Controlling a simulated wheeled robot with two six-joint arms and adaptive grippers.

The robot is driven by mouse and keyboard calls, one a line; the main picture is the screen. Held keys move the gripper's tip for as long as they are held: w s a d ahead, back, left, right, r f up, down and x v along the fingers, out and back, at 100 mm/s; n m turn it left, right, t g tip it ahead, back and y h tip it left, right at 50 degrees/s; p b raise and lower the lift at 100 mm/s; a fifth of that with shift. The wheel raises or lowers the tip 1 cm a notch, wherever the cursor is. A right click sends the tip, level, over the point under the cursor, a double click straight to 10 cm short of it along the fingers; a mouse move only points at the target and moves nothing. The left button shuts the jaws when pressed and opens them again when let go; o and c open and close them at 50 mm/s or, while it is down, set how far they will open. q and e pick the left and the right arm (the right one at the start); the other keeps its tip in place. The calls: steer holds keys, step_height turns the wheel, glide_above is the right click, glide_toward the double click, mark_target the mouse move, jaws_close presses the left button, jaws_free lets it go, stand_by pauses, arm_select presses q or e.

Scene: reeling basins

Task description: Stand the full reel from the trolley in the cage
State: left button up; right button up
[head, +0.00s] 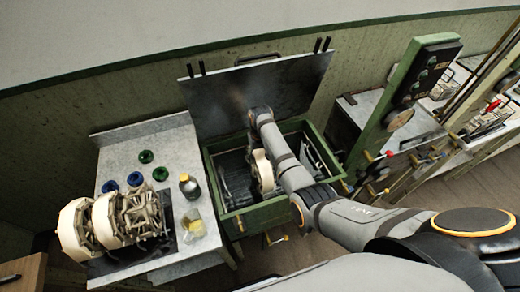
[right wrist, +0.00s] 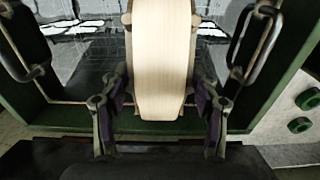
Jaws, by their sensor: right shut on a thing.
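My right gripper (right wrist: 160,108) is shut on a pale cream reel (right wrist: 162,55), with one finger on each side of its rim. In the head view this reel (head: 263,171) is upright inside the open green basin (head: 250,217); my forearm hides part of it and most of the gripper (head: 256,150). A dark wire cage (right wrist: 100,55) shows behind the reel in the right wrist view. I cannot tell whether the reel rests on the cage floor. My left gripper is not in view.
The basin's grey lid (head: 290,88) stands open behind. On the grey table (head: 125,150) at left are more cream reels (head: 108,222), blue and green rings (head: 147,156), a dark bottle (head: 190,186) and a yellow-filled glass (head: 195,226). A green control post (head: 395,100) stands at right.

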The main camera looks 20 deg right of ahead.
step_height(320, 180, down, 3)
steer(key=shift+r+b, duration=0.15)
steer(key=shift+b, duration=0.25)
step_height(320, 180, down, 9)
steer(key=b, duration=1)
steer(key=shift+f, duration=0.2)
steer(key=shift+f+b, duration=1)
steer(key=shift+f, duration=0.75)
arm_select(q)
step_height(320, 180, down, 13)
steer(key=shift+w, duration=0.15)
arm_select(e)
steer(key=o, duration=1.4)
steer(key=shift+c, duration=0.2)
step_height(320, 180, up, 12)
steer(key=shift+s+r, duration=0.1)
steer(key=shift+s, duration=0.05)
